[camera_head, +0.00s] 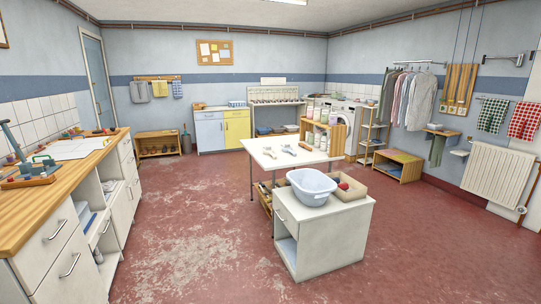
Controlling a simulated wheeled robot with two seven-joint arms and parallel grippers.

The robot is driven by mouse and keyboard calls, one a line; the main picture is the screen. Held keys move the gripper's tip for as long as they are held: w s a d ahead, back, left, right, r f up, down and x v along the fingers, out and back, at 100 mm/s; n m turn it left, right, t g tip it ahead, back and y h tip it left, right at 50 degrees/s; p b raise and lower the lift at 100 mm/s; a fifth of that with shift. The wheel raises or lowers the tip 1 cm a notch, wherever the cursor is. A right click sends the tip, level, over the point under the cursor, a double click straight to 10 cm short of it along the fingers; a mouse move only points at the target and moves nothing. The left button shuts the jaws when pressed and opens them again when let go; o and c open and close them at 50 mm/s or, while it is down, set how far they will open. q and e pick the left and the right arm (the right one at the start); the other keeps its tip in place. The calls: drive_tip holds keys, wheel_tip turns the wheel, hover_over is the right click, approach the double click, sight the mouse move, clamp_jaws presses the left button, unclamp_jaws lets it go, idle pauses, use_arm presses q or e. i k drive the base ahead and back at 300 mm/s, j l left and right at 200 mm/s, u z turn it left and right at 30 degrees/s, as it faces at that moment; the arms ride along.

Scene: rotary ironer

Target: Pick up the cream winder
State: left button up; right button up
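I cannot pick out a cream winder with certainty. Several small pale and tan items (289,149) lie on the white-topped table (262,160) in the middle of the room, too small to identify. More small tools and coloured pieces lie on the wooden counter at the left, also hard to tell apart. Neither of my grippers is in view.
The wooden counter (22,221) runs along the left edge. A white cabinet (335,245) bearing a pale blue basin (311,186) stands in front of the table. A radiator (487,172) hangs at the right. The red floor (185,230) between counter and cabinet is clear.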

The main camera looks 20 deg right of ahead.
sight(272, 153)
drive_tip(key=i+l+z, duration=0.1)
drive_tip(key=i+l, duration=0.2)
drive_tip(key=i, duration=0.15)
drive_tip(key=i+l, duration=0.25)
drive_tip(key=i, duration=0.25)
drive_tip(key=i+l+z, duration=0.15)
drive_tip(key=i, duration=0.3)
drive_tip(key=i+l, duration=0.3)
drive_tip(key=i, duration=0.2)
drive_tip(key=i+l+z, duration=0.15)
drive_tip(key=i, duration=0.3)
drive_tip(key=z, duration=0.4)
drive_tip(key=i+j+z, duration=0.2)
drive_tip(key=z, duration=0.25)
drive_tip(key=i+j+z, duration=0.15)
drive_tip(key=j+z, duration=0.3)
drive_tip(key=i+j+z, duration=0.1)
drive_tip(key=z, duration=0.35)
drive_tip(key=j, duration=0.1)
